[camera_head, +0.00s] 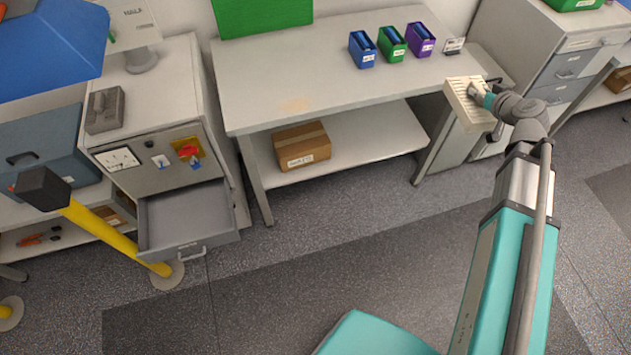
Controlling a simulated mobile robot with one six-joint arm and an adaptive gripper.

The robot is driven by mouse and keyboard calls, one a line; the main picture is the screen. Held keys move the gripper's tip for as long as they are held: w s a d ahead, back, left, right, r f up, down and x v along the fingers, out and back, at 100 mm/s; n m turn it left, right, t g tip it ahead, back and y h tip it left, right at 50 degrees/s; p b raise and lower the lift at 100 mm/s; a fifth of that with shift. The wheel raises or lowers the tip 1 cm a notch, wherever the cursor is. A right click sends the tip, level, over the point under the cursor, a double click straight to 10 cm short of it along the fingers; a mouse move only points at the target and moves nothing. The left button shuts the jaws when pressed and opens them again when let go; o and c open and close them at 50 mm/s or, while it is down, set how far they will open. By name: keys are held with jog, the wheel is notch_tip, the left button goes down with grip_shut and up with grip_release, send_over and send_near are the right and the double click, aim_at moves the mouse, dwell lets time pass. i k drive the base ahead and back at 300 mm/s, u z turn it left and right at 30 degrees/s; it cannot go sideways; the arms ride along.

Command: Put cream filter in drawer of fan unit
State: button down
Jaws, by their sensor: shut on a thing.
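The cream filter (464,108) is a flat, ribbed panel at the upper right, at the right end of the bench. My gripper (484,97) is shut on its right side. The filter is tilted and overlaps the bench's right edge in the picture; I cannot tell whether it touches the bench. The fan unit (153,112) is a grey cabinet at the left. Its drawer (187,216) is pulled out, and the visible part of its inside looks empty. The gripper's fingertips are partly hidden by the filter and the wrist.
The bench (300,80) holds blue, green and purple bins (391,42) at the back. A cardboard box (301,145) sits on its lower shelf. A yellow post (110,235) with a dark top leans across the view just left of the drawer. The floor in front of the bench is clear.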

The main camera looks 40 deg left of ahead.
aim_at(183, 218)
jog(key=z, duration=0.15)
jog(key=i, duration=0.15)
jog(key=u, duration=2.2)
jog(key=k, duration=0.55)
jog(key=u, duration=0.1)
jog(key=i, duration=0.3)
